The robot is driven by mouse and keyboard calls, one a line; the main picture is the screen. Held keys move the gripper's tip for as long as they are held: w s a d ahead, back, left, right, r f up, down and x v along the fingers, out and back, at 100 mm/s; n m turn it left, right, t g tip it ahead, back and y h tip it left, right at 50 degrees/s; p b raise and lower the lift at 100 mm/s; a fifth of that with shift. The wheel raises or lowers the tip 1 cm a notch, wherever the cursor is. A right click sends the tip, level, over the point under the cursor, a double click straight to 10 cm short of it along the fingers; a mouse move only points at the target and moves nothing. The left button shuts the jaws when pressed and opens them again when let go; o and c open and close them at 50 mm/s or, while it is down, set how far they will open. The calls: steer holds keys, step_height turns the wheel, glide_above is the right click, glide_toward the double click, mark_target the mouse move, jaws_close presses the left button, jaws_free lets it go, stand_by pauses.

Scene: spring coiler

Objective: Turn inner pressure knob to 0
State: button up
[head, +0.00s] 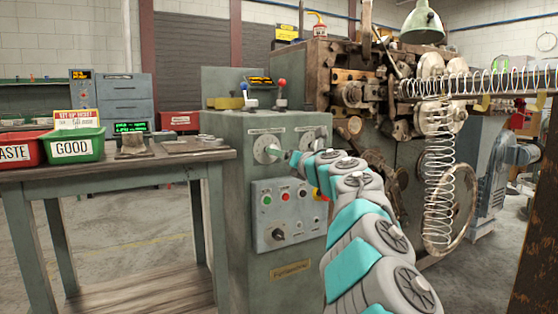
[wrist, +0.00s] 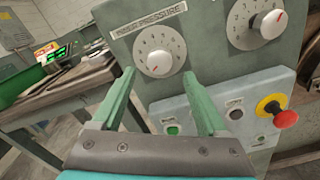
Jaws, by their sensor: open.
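The inner pressure knob (wrist: 158,62) is a white round knob with a red mark on a numbered dial, under a plate reading "INNER PRESSURE" in the wrist view. In the head view it is the left dial (head: 267,149) on the green cabinet. My gripper (wrist: 162,88) is open, its two green fingers pointing at the panel on either side of and just below the knob. It does not hold the knob. In the head view my gripper (head: 288,156) is at the panel, just right of the left dial. The exact gap to the knob is unclear.
A second knob (wrist: 270,23) sits to the right. Below is a button panel (head: 287,212) with a red emergency stop (wrist: 286,119) on yellow. Two levers (head: 248,96) stand on the cabinet top. A table (head: 150,160) with bins stands left; the coiling machine (head: 360,90) is right.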

steer(key=shift+s+d, duration=0.35)
steer(key=shift+s, duration=0.2)
